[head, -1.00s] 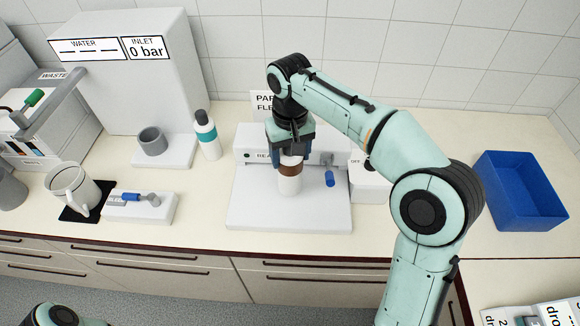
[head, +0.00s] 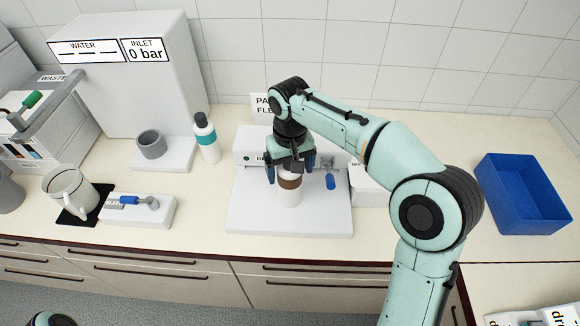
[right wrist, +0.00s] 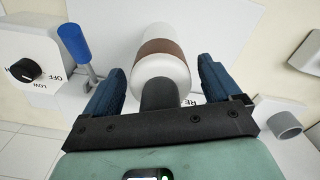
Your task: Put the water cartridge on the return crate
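A white cylinder with a brown band (head: 289,190) stands upright on the white machine's base; its dark neck shows in the right wrist view (right wrist: 160,95). A white bottle with a teal band and dark cap (head: 207,138) stands beside the water unit. I see no label telling which is the water cartridge. My right gripper (head: 290,170) is over the brown-banded cylinder, open, with a blue finger on each side; the right wrist view shows gaps between fingers and cylinder. The blue crate (head: 548,222), likely the return crate, looks empty at right. My left gripper is out of view.
The white machine (head: 250,213) has a blue-handled lever (head: 331,182) right of the cylinder. A grey cup (head: 151,144), a white mug (head: 70,187) and a small stand with a blue-handled tool (head: 140,208) are at left. Counter before the crate is clear.

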